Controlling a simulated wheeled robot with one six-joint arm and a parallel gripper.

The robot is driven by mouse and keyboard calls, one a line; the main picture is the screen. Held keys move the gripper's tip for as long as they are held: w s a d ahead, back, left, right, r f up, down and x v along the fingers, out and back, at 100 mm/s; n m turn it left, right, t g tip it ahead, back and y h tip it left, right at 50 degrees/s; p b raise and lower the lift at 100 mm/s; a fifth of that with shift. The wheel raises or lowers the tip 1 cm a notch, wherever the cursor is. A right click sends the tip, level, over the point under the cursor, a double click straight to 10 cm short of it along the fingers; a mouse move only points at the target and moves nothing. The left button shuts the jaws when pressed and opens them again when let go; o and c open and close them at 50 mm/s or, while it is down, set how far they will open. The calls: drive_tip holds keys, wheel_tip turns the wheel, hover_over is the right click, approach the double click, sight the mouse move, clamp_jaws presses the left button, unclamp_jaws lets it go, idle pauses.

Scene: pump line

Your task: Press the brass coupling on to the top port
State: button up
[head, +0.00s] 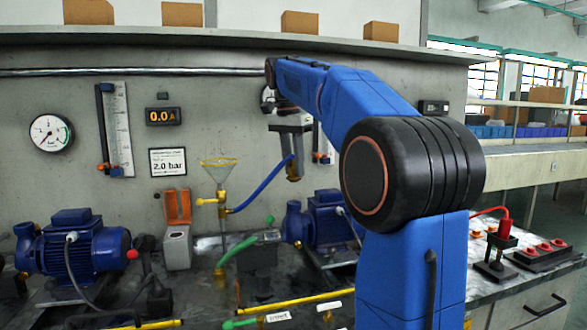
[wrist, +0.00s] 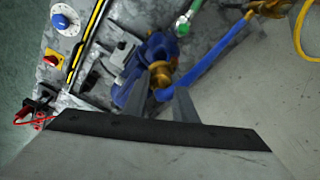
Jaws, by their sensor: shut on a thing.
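My gripper (head: 291,160) hangs fingers-down in the head view, shut on the brass coupling (head: 293,176). The coupling is on the end of a blue hose (head: 262,194). In the wrist view the coupling (wrist: 160,74) shows between the fingertips (wrist: 162,95), with the hose (wrist: 215,65) running off to the upper right. The right-hand blue pump (head: 328,214) stands below the coupling, which appears above its round casing (head: 294,222). The top port is not clearly visible; in the wrist view the coupling and fingers hide that part of the pump (wrist: 127,90).
A green hose (head: 237,251) lies left of the pump. Another blue pump (head: 72,243) stands at left. An orange-lidded grey box (head: 177,240) sits between. A shelf (head: 200,36) overhangs the wall.

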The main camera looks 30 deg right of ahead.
sight(293, 177)
drive_tip(key=shift+f, duration=2.9)
drive_tip(key=shift+f, duration=0.45)
drive_tip(key=o, duration=1.1)
drive_tip(key=shift+r, duration=0.1)
drive_tip(key=shift+s+a+r, duration=0.1)
drive_tip(key=shift+a+r, duration=0.15)
drive_tip(key=shift+r, duration=1.2)
drive_tip(key=shift+a+r, duration=0.2)
drive_tip(key=shift+r, duration=1.2)
drive_tip(key=r, duration=0.4)
drive_tip(key=a+r, duration=0.1)
drive_tip(key=r, duration=0.6)
drive_tip(key=shift+s+a+r, duration=0.2)
drive_tip(key=shift+a+r, duration=0.15)
drive_tip(key=shift+r, duration=0.05)
